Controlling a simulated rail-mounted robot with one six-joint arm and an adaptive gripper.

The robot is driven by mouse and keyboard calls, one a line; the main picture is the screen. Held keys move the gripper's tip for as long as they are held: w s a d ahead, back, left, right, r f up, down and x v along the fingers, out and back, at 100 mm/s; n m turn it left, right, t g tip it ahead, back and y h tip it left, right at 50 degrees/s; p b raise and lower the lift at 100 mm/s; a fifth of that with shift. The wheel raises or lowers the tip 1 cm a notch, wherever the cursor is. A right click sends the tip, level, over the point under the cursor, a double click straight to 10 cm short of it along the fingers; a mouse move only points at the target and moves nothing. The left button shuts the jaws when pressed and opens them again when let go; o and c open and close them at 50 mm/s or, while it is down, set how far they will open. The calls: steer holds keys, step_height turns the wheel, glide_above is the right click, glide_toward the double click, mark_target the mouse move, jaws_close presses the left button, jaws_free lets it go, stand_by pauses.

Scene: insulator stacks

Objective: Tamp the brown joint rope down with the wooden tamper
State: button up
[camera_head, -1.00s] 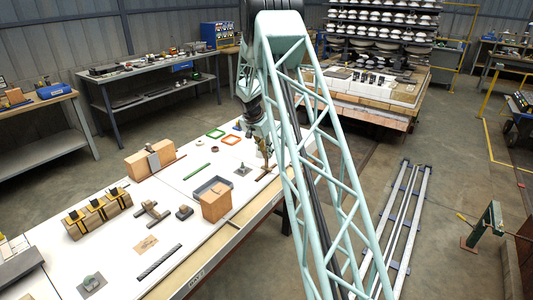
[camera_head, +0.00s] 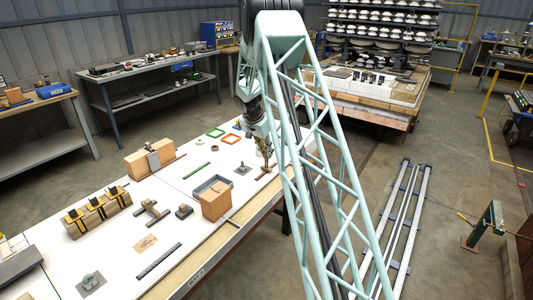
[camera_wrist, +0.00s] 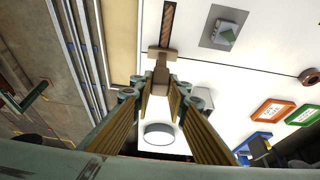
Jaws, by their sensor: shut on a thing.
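My gripper (camera_wrist: 165,98) is shut on the wooden tamper (camera_wrist: 161,72), whose handle sits between the fingertips. The tamper's wider wooden foot (camera_wrist: 162,53) lies across the near end of a brown strip that looks like the joint rope (camera_wrist: 168,24). The rope runs up the picture along the white table top; its part under the foot is hidden. I cannot tell whether the foot presses on it. In the head view my gripper (camera_head: 265,155) points down near the table's right edge, with the tamper's foot (camera_head: 265,177) just below it.
Beside the rope is a grey plate with a small block (camera_wrist: 224,33). Green (camera_head: 215,132) and orange (camera_head: 232,139) frames lie behind my gripper. A grey tray (camera_head: 211,186) and a wooden block (camera_head: 215,202) stand in front. The table edge (camera_wrist: 123,60) is close by.

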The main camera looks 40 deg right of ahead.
steer(key=shift+s+f+b, duration=0.1)
steer(key=shift+f+b, duration=0.55)
steer(key=shift+b, duration=0.3)
stand_by(4.5)
steer(key=shift+r, duration=0.1)
steer(key=shift+r+p, duration=0.8)
steer(key=shift+r, duration=2.75)
